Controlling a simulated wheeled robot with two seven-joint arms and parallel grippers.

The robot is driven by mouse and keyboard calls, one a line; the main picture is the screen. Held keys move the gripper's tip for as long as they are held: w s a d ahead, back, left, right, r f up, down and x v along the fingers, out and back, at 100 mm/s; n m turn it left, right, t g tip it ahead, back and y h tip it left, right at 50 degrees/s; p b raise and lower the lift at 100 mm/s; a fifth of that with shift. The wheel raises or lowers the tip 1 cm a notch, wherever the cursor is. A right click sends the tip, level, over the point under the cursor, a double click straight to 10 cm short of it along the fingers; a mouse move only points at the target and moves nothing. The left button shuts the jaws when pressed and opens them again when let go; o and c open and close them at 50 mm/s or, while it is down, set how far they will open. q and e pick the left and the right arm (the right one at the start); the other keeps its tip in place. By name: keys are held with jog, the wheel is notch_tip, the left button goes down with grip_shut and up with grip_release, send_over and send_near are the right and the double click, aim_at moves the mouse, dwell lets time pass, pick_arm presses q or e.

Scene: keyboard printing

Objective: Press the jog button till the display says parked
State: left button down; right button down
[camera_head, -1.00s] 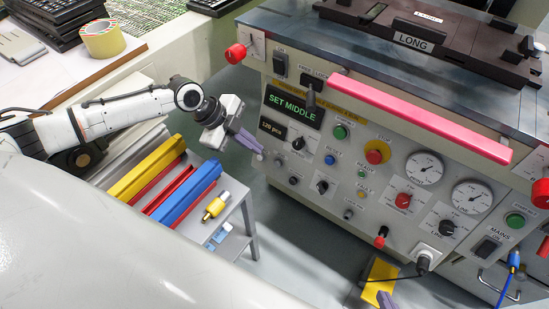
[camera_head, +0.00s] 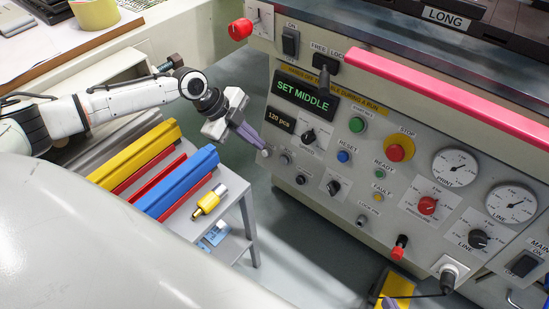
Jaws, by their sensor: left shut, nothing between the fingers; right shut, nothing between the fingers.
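The machine's display (camera_head: 303,94) reads "SET MIDDLE" in green. A smaller readout (camera_head: 280,119) below it says "120 pcs". My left gripper (camera_head: 262,146) is shut and empty, its purple fingers pointing at the lower left edge of the control panel. I cannot tell whether the fingertips touch the panel. Small dark buttons (camera_head: 285,160) sit just right of the fingertips; their labels are too small to read, so I cannot tell which is jog.
A blue reset button (camera_head: 344,156), green button (camera_head: 357,125) and red stop button (camera_head: 400,148) are on the panel. A pink bar (camera_head: 450,95) runs along the machine front. A grey rack (camera_head: 245,215) with coloured bars stands left of the machine.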

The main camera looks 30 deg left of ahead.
aim_at(283, 164)
pick_arm(q)
jog(key=shift+f, duration=0.1)
